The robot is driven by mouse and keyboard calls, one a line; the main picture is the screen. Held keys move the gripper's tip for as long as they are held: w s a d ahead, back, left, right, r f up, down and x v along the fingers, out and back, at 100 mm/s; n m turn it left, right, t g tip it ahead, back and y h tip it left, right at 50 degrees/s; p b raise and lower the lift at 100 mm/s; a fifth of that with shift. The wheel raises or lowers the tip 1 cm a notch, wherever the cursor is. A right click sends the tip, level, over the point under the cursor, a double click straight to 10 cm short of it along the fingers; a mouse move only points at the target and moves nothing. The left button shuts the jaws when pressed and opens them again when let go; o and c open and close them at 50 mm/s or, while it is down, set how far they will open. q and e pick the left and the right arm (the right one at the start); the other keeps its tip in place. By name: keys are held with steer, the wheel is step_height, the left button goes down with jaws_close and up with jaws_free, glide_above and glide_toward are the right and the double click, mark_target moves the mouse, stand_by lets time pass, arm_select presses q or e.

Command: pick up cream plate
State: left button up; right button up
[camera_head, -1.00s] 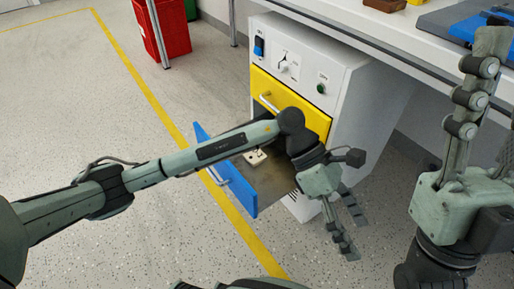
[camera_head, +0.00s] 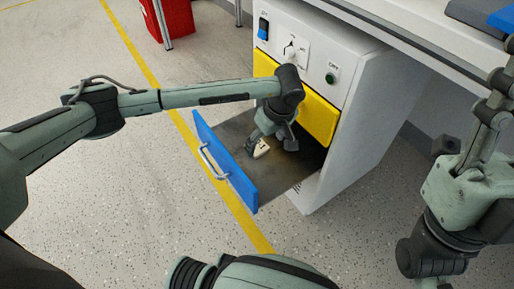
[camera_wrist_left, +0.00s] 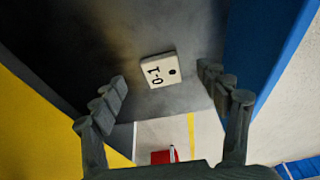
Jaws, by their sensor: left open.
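The cream plate (camera_head: 261,148) lies on the floor of the open blue-fronted drawer. In the left wrist view the cream plate (camera_wrist_left: 160,70) is a small square with a dark "0-1" marking and a dark dot. My left gripper (camera_head: 270,138) reaches down into the drawer at the plate and partly hides it in the head view. In the left wrist view my left gripper (camera_wrist_left: 162,86) is open, with the plate showing between its separated fingertips and not gripped. My right gripper (camera_head: 482,140) is at the right edge, partly cut off; its opening is unclear.
The blue drawer front (camera_head: 224,160) and its handle stand out from the white cabinet (camera_head: 365,110). A yellow drawer (camera_head: 318,113) is above the open one. A white rotary switch (camera_head: 290,53) and green button (camera_head: 330,78) are on the panel. A table overhangs the cabinet.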

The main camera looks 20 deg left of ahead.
mark_target(258, 147)
arm_select(q)
steer(key=shift+w+a, duration=0.35)
steer(key=shift+a, duration=0.05)
steer(key=shift+w+a+b+x, duration=0.15)
steer(key=shift+b+x, duration=0.1)
steer(key=shift+x, duration=0.65)
steer(key=shift+w+a+b+x, duration=0.1)
steer(key=shift+b+x, duration=0.1)
steer(key=shift+x, duration=0.7)
steer(key=shift+w+a+b+x, duration=0.15)
steer(key=shift+b+x, duration=0.1)
steer(key=shift+x, duration=0.6)
steer(key=shift+r, duration=0.15)
steer(key=shift+c, duration=0.5)
steer(key=c, duration=1.2)
steer(key=shift+o, duration=0.2)
steer(key=shift+r, duration=0.1)
